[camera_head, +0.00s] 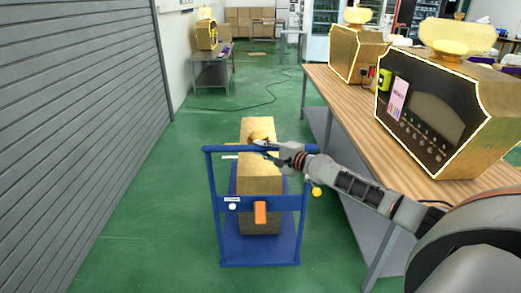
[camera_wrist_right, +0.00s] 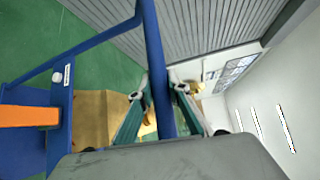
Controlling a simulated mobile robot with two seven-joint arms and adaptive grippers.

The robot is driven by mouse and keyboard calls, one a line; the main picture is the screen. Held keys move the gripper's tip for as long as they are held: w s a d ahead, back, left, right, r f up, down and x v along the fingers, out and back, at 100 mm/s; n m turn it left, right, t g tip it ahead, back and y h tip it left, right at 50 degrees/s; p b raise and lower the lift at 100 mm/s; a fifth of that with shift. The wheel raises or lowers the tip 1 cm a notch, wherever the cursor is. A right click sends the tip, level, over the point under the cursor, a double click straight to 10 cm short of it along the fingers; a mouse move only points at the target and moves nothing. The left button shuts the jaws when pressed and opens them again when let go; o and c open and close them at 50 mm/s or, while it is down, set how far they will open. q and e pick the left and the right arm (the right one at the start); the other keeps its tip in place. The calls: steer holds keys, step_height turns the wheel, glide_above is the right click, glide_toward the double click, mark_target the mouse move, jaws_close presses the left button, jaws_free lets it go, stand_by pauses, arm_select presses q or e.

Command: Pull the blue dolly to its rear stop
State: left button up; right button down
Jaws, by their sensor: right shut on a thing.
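The blue dolly (camera_head: 260,252) stands on the green floor, its upright handle frame nearest me. A tall gold box (camera_head: 260,183) stands on it behind the frame. My right gripper (camera_head: 268,147) reaches in from the right and is shut on the top bar of the handle. In the right wrist view, the two fingers of my right gripper (camera_wrist_right: 160,92) lie on either side of the blue bar (camera_wrist_right: 157,55). An orange part (camera_head: 260,212) sits on the frame's blue cross panel. My left gripper is not in view.
A wooden table (camera_head: 333,98) with gold perfume machines (camera_head: 450,100) runs along the right, close to the dolly. A grey shutter wall (camera_head: 75,110) lies on the left. Green floor is open left of the dolly. A cable (camera_head: 245,107) lies on the floor farther back.

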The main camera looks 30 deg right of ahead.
steer(key=shift+s+a+f, duration=0.1)
steer(key=shift+a+f, duration=0.15)
steer(key=c, duration=2.2)
jaws_free()
steer(key=shift+c, duration=0.2)
steer(key=o, duration=0.3)
steer(key=shift+s, duration=0.1)
steer(key=shift+o, duration=0.2)
steer(key=shift+d+r, duration=0.1)
steer(key=shift+r, duration=0.05)
steer(key=v, duration=1.2)
